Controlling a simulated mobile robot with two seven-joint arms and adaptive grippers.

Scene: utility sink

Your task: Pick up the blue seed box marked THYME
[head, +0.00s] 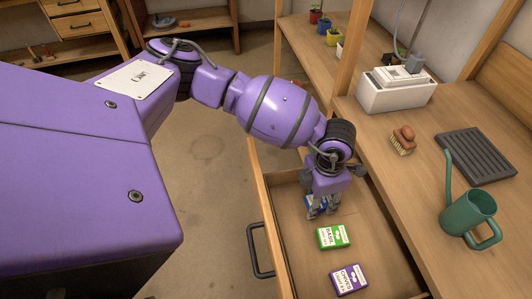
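A blue seed box (312,202) lies in the open wooden drawer, mostly hidden under my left gripper (320,211). Its marking cannot be read. My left gripper points down into the drawer, with its fingers at the blue box, one to each side. I cannot tell whether the fingers press on the box or stand apart from it. My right gripper is not in view.
A green box marked BASIL (333,237) and a purple box (349,279) lie nearer in the drawer (285,240). The bench beside it holds a brush (403,141), a dark ribbed tray (476,155), a green watering can (468,212) and a white container (396,92).

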